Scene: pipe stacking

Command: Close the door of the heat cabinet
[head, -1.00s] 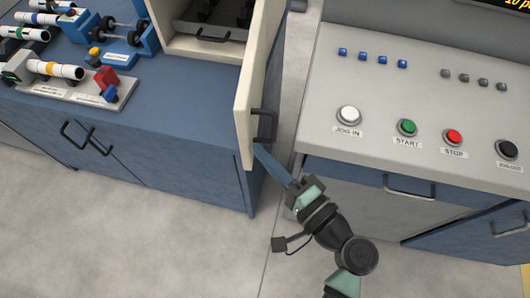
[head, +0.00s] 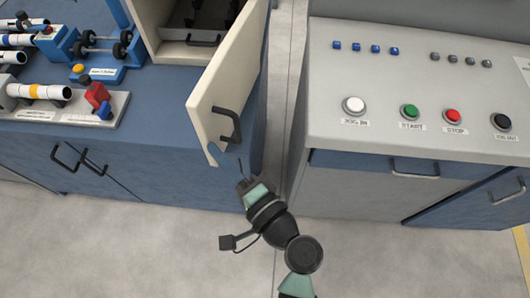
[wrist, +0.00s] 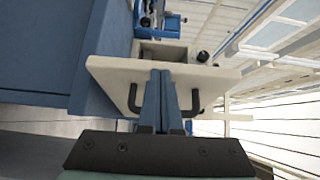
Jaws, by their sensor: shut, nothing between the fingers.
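The heat cabinet (head: 144,32) stands at the upper left of the head view, its interior showing. Its cream door (head: 228,85) is part open, swung out towards me, with a dark handle (head: 230,124) on its outer face. My gripper (head: 215,152) is at the door's lower outer corner, below the handle, with its blue fingers partly hidden. In the wrist view my gripper (wrist: 160,75) is shut and empty, its fingers up against the door (wrist: 108,70) between the two visible ends of the handle (wrist: 133,102). Whether they touch is hard to tell.
A blue bench (head: 150,135) with pipes and fixtures (head: 40,92) extends left of the cabinet. A grey control console (head: 425,80) with buttons stands to the right, across a narrow gap. The floor (head: 120,240) in front is clear.

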